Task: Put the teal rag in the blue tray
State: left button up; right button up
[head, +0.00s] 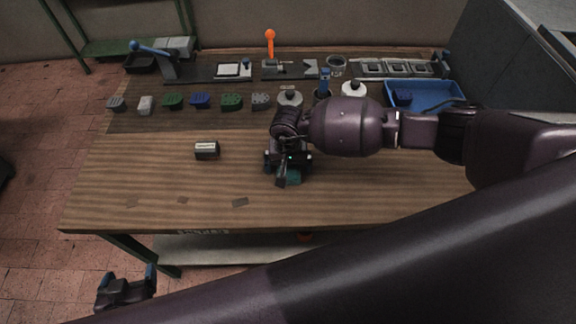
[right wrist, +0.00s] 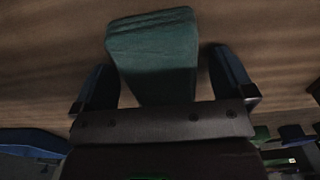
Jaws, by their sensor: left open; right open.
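The teal rag (right wrist: 155,55) lies on the wooden table, a folded block in the right wrist view. In the head view only a small part of the rag (head: 294,178) shows below my right gripper (head: 284,178). In the right wrist view my right gripper (right wrist: 165,88) is open, with one finger on each side of the rag and gaps to both. The blue tray (head: 425,108) stands at the back right of the table, with a dark blue block in it. My left gripper (head: 127,282) is open and empty, off the table's front left.
A small grey block with a white label (head: 206,149) lies left of my right gripper. A row of coloured blocks (head: 200,101) and white-topped jars (head: 290,98) stands farther back. An orange-handled press (head: 270,45) is at the rear. The front left of the table is mostly clear.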

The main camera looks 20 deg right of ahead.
jog(key=c, duration=1.1)
jog(key=shift+r, duration=0.15)
